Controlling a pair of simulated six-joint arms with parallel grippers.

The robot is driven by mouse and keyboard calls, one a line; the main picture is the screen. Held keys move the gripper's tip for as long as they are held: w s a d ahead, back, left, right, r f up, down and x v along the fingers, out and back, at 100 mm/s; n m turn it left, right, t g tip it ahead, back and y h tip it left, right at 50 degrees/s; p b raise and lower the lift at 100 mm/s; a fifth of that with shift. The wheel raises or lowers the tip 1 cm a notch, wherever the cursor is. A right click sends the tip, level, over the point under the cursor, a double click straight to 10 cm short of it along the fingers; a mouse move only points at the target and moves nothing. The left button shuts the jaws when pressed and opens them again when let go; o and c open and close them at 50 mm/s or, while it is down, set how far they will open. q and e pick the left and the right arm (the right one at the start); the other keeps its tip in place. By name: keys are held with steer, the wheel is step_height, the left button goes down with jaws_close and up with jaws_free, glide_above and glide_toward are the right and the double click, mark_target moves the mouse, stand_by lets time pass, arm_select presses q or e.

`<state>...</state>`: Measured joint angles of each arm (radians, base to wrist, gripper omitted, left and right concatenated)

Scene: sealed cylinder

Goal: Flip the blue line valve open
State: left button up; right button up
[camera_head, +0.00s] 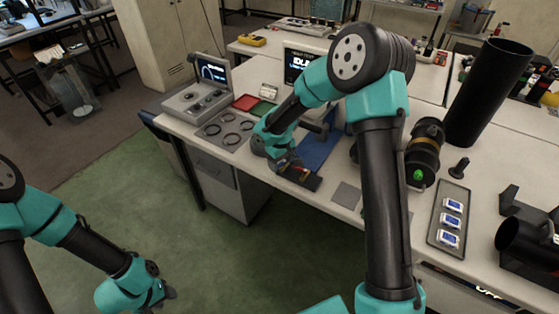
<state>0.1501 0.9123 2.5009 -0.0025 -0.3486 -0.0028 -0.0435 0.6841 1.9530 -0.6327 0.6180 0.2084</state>
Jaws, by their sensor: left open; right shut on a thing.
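My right gripper (300,178) is over the front edge of the workbench, in front of a blue plate (322,152). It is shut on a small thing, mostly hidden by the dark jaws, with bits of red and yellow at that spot. A grey fitting (318,128) stands at the back of the blue plate, partly behind my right arm. I cannot make out a blue line valve clearly. My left gripper (163,296) is open and empty, low at the left over the green floor, far from the bench.
A console with a screen (213,70), a panel of dark rings (226,130), and red and green trays (262,108) stand left. A black cylinder with a green knob (424,150), a tall black tube (490,90) and a tray of blue-faced modules (450,218) stand right.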

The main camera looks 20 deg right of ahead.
mark_target(281, 165)
steer(key=shift+s+d+n, duration=0.15)
steer(key=shift+s+n, duration=0.05)
steer(key=shift+n, duration=1.1)
steer(key=o, duration=0.9)
step_height(281, 165, up, 18)
steer(key=shift+f, duration=0.25)
